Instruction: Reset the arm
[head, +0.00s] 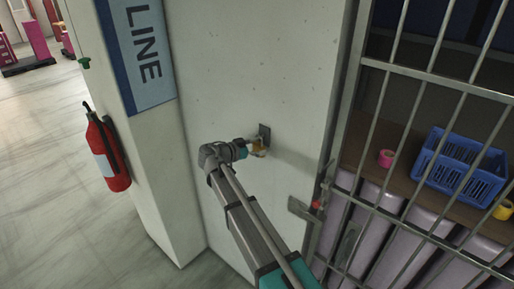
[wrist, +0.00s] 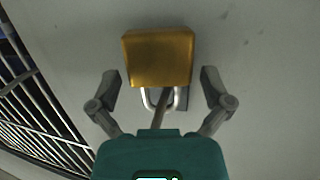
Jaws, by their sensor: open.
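A brass padlock (wrist: 158,57) with a silver shackle (wrist: 160,98) is at the pale wall, close in front of the wrist camera. The shackle is by a thin dark peg; I cannot tell whether it hangs on it. My gripper (wrist: 158,78) is open, with one finger on each side of the padlock and visible gaps between. In the head view my arm reaches up to the wall, and my gripper (head: 251,148) is at a small dark wall plate (head: 265,133).
A barred gate (head: 412,70) with a latch (head: 318,200) stands right of the wall. Behind it are a blue basket (head: 458,170), a pink tape roll (head: 386,158) and a yellow one (head: 503,209). A red extinguisher (head: 106,152) hangs at left.

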